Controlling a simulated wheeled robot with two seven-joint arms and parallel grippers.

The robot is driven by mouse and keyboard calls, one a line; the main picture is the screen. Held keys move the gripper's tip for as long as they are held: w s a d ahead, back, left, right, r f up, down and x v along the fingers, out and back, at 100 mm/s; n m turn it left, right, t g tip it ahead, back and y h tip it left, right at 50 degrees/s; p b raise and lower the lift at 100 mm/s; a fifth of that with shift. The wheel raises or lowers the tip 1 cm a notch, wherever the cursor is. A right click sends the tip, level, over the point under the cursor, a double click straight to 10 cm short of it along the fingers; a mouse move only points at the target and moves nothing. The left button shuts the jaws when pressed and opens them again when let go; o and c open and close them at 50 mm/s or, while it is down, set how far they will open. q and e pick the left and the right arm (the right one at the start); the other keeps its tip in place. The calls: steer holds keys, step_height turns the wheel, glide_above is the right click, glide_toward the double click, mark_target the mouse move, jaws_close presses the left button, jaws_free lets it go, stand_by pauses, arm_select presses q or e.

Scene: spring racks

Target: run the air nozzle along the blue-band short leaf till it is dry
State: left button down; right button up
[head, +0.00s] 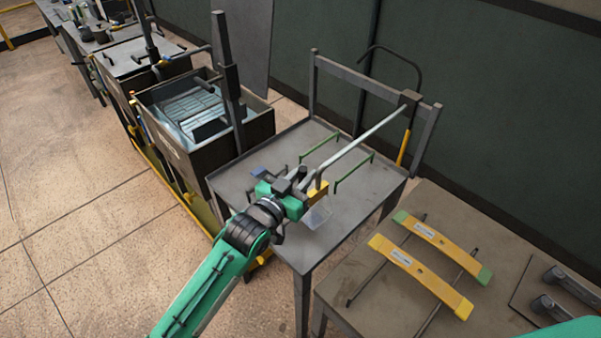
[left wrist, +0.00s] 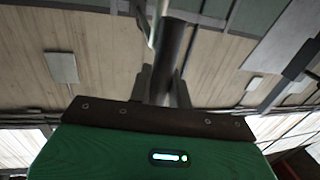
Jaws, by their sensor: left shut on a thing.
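My left gripper (head: 300,186) is above the near part of the grey metal table, shut on the air nozzle, whose yellow part (head: 318,191) shows beside the fingers. In the left wrist view a dark cylindrical part (left wrist: 171,55) stands between the fingers (left wrist: 163,88). A small piece with a bluish face (head: 264,172) shows just behind and left of the gripper. It may be the blue-band short leaf, but the arm partly hides it and I cannot tell if it is wet. My right gripper is out of view.
Green rails (head: 352,170) stand on the grey table (head: 375,188). A pale bar runs from near the gripper to a post with a hooked hose (head: 418,68). An open tank (head: 205,150) stands left.

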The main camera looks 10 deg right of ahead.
arm_select(q)
steer(key=c, duration=1.3)
jaws_free()
steer(key=shift+c, duration=0.2)
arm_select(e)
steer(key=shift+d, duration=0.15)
